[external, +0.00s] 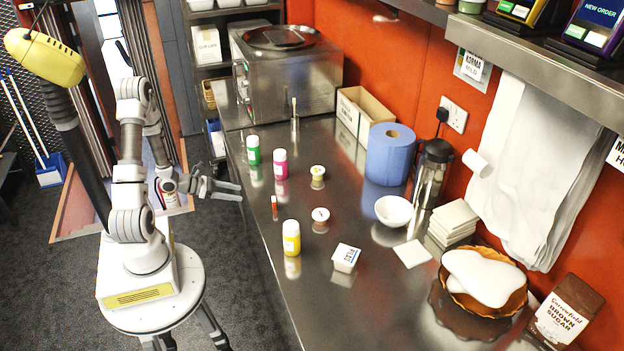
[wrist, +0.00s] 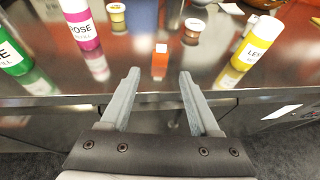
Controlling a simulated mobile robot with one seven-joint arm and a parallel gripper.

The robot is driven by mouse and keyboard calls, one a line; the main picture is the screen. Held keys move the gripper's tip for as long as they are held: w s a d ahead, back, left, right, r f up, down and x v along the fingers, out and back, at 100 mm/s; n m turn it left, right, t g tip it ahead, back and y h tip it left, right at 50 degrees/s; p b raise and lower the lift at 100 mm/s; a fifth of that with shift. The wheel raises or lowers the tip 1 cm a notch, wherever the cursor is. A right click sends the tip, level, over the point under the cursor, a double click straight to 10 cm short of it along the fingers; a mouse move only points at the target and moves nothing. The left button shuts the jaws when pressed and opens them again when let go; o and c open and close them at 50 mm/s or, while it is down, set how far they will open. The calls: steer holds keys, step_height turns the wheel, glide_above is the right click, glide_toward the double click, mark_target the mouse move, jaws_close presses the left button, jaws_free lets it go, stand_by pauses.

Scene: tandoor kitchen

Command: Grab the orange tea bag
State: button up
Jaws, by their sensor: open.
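The orange tea bag (external: 274,207) is a small narrow orange packet standing near the left edge of the steel counter. In the wrist view the tea bag (wrist: 160,62) shows a plain orange face with a small white top. My gripper (external: 240,191) is open and empty at the counter's left edge, to the left of the tea bag and apart from it. In the wrist view my two fingers (wrist: 159,76) point towards the tea bag, which appears centred between and beyond their tips.
A yellow bottle (external: 291,238), pink bottle (external: 281,165) and green bottle (external: 253,150) stand near the edge. Small tubs (external: 318,171) (external: 320,215) are behind the tea bag. A white tub (external: 345,257), white bowl (external: 393,211) and blue roll (external: 390,155) stand farther right.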

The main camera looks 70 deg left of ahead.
mark_target(274, 198)
steer(key=x, duration=1.5)
steer(key=shift+w+d, duration=0.1)
steer(key=shift+d, duration=0.1)
jaws_close()
